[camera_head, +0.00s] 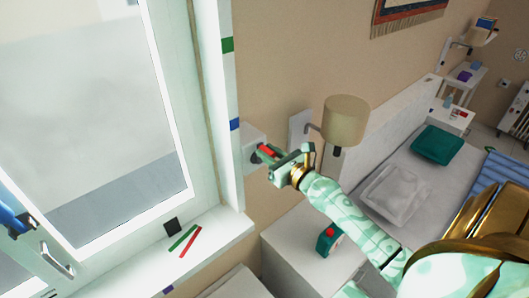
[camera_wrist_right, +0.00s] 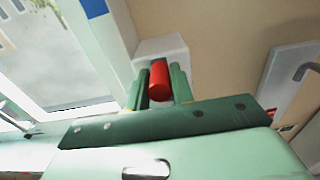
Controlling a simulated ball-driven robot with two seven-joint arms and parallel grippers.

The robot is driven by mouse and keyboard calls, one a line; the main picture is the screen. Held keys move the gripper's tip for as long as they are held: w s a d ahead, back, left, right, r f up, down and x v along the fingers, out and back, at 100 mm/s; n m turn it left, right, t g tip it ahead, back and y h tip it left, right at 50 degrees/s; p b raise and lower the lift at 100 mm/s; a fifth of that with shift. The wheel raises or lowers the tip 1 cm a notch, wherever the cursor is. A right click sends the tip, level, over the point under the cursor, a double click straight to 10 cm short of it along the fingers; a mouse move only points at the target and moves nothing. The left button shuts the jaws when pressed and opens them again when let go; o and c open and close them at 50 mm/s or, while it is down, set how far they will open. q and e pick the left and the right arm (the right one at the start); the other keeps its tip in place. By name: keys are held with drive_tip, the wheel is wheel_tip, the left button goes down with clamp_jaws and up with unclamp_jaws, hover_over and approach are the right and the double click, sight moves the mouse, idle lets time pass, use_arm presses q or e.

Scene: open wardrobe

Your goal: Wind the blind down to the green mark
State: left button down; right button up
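My right gripper (camera_head: 277,162) is at a red crank handle (camera_head: 266,151) on a white box (camera_head: 250,146) on the wall beside the window. In the right wrist view the red handle (camera_wrist_right: 159,80) lies between the two green fingers (camera_wrist_right: 160,84), which close in on both sides of it. A green mark (camera_head: 227,45) is high on the white window frame, and a blue mark (camera_head: 235,124) is lower. I cannot make out the blind's lower edge on the window (camera_head: 110,110). My left gripper is not in view.
The sill (camera_head: 205,238) holds a green stick (camera_head: 183,237), a red stick (camera_head: 190,242) and a dark square (camera_head: 171,226). A wall lamp (camera_head: 345,119) is close right of my gripper. Below are a white cabinet (camera_head: 290,250) and a bed (camera_head: 400,190). A blue object (camera_head: 12,221) is cut off at left.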

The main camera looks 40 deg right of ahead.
idle(0.4)
drive_tip(key=shift+d+f+b, duration=0.3)
drive_tip(key=shift+d+b, duration=0.4)
drive_tip(key=shift+d, duration=0.05)
drive_tip(key=shift+w+d, duration=0.1)
drive_tip(key=shift+d, duration=0.3)
drive_tip(key=shift+w+d+f+b, duration=0.1)
drive_tip(key=shift+d+f+b, duration=0.6)
drive_tip(key=shift+b, duration=0.45)
drive_tip(key=shift+r, duration=0.1)
